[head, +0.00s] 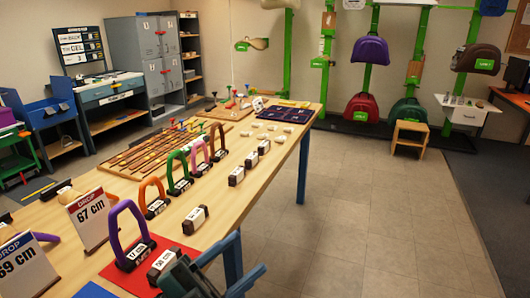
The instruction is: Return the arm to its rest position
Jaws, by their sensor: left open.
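My left gripper (222,269) shows at the bottom of the head view, near the front edge of the wooden table (262,178). It is blue and dark grey, and its jaws are open. I see nothing held between them. The rest of the left arm is cut off by the lower edge. My right gripper is not in view.
Close by on the table are a red mat (128,275), a purple arch (128,235), a labelled block (163,264) and a 67 cm sign (88,218). More coloured arches stand behind. Open floor (380,220) lies to the right.

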